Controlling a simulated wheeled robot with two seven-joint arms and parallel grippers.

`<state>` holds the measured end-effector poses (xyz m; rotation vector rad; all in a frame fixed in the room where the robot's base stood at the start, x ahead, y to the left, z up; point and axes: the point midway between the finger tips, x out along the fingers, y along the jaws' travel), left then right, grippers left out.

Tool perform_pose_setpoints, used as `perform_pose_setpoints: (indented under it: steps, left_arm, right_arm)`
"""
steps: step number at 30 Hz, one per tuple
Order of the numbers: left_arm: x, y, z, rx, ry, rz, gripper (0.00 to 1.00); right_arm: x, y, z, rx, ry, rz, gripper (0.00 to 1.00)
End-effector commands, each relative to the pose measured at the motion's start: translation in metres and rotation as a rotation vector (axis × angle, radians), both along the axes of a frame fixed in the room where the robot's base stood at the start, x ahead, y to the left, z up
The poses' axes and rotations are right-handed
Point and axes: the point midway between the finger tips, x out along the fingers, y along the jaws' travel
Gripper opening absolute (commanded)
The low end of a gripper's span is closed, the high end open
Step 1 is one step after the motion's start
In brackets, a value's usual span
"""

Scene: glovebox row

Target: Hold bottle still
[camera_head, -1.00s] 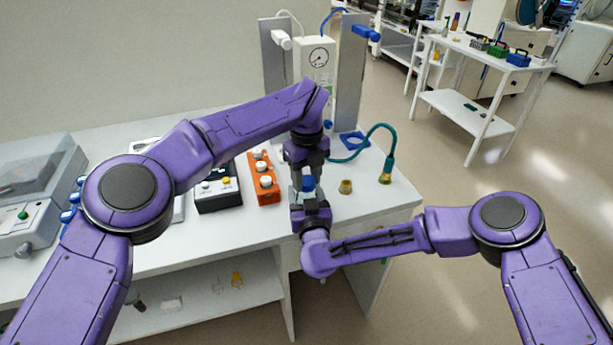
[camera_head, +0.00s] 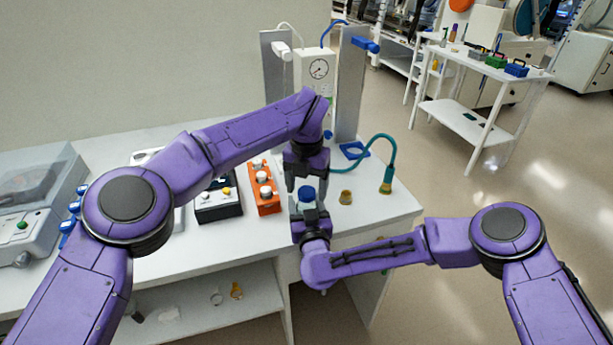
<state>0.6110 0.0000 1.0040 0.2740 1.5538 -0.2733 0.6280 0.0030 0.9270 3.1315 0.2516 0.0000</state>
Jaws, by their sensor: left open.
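A small bottle (camera_head: 308,205) with a blue cap (camera_head: 307,192) stands upright near the front edge of the white bench. My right gripper (camera_head: 309,212) comes from the front, and its dark fingers sit on both sides of the bottle's body, shut on it. The lower part of the bottle is hidden by this gripper. My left gripper (camera_head: 307,183) points down from above. It is open and empty, with its fingers apart just above and around the level of the blue cap.
On the bench (camera_head: 250,230), an orange block with white-capped vials (camera_head: 264,188) and a black box (camera_head: 218,205) stand left of the bottle. A brass cup (camera_head: 346,197) and a teal hose with brass end (camera_head: 387,180) are to the right. A gauge unit (camera_head: 318,68) stands behind.

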Motion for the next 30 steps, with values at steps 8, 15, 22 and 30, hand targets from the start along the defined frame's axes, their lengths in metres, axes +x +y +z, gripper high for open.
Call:
perform_pose_setpoints:
  steps: [8,15,22,30]
  left_arm:
    - [0.0,-0.001,0.059,-0.002,-0.005,0.003,0.74]
    - [0.001,0.0,0.101,0.004,0.001,0.004,0.74]
    - [0.0,0.0,0.115,0.001,-0.001,0.001,0.74]
    - [0.0,0.0,0.116,-0.001,0.0,0.0,0.74]
  right_arm:
    - [0.0,0.0,0.0,0.0,0.0,0.0,0.0]
    - [0.0,0.0,0.0,0.0,0.0,0.0,0.0]
    - [0.0,0.0,0.0,0.0,0.0,0.0,0.0]
    - [0.0,0.0,0.0,0.0,0.0,0.0,0.66]
